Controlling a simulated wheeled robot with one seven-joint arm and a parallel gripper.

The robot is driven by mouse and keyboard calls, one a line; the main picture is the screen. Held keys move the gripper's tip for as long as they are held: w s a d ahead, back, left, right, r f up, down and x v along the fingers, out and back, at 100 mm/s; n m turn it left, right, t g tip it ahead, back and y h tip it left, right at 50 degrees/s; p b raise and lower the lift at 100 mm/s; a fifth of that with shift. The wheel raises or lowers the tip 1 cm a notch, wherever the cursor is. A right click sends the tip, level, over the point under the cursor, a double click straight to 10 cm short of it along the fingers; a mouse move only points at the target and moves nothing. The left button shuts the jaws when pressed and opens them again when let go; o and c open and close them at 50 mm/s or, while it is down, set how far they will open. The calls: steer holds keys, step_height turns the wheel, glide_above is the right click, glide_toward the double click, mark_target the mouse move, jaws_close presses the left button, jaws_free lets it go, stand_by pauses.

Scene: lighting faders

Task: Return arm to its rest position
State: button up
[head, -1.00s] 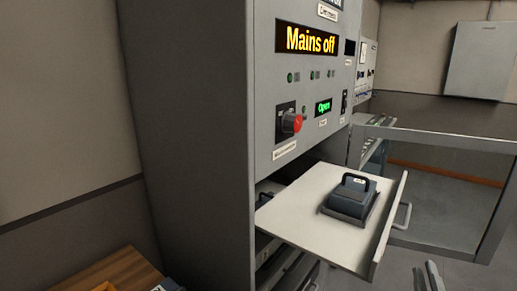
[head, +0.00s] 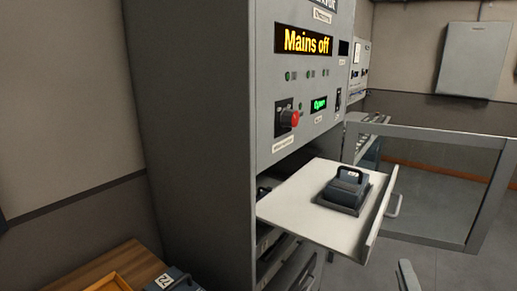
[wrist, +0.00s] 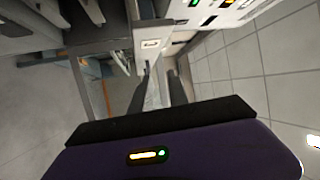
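My gripper (wrist: 160,72) shows in the wrist view with its two dark fingers apart and nothing visibly held between them. The cabinet front and tiled floor lie beyond the fingers. In the head view, a small grey piece (head: 408,277) at the bottom edge looks like part of my gripper, in front of the pulled-out tray and clear of it. The rest of the arm is out of that view.
The grey cabinet (head: 200,130) reads "Mains off" and "Open". Its white tray (head: 290,205) is pulled out with a dark handled module (head: 345,190) on it. A framed door (head: 440,133) stands open at right. A wooden table (head: 125,265) holds another module (head: 178,281).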

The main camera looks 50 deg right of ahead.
steer(key=w+a+f+n+t+y, duration=0.25)
steer(key=a+n+y, duration=0.25)
steer(key=a+n, duration=0.5)
steer(key=w+a+f+n+t+y, duration=0.25)
steer(key=a+n+y, duration=0.25)
steer(key=a+n, duration=0.45)
steer(key=s+a+f+n+y, duration=0.1)
steer(key=s+a+n+y, duration=0.1)
steer(key=a, duration=0.4)
steer(key=s+a+f+n+g+y, duration=0.1)
steer(key=s+a+f+n+y, duration=0.1)
steer(key=a+n+y, duration=0.3)
steer(key=s+a+n, duration=0.1)
steer(key=a, duration=0.1)
steer(key=shift+s+a+f+y, duration=0.2)
steer(key=shift+a+f+y, duration=0.05)
steer(key=shift+a+y, duration=0.05)
steer(key=shift+n, duration=0.25)
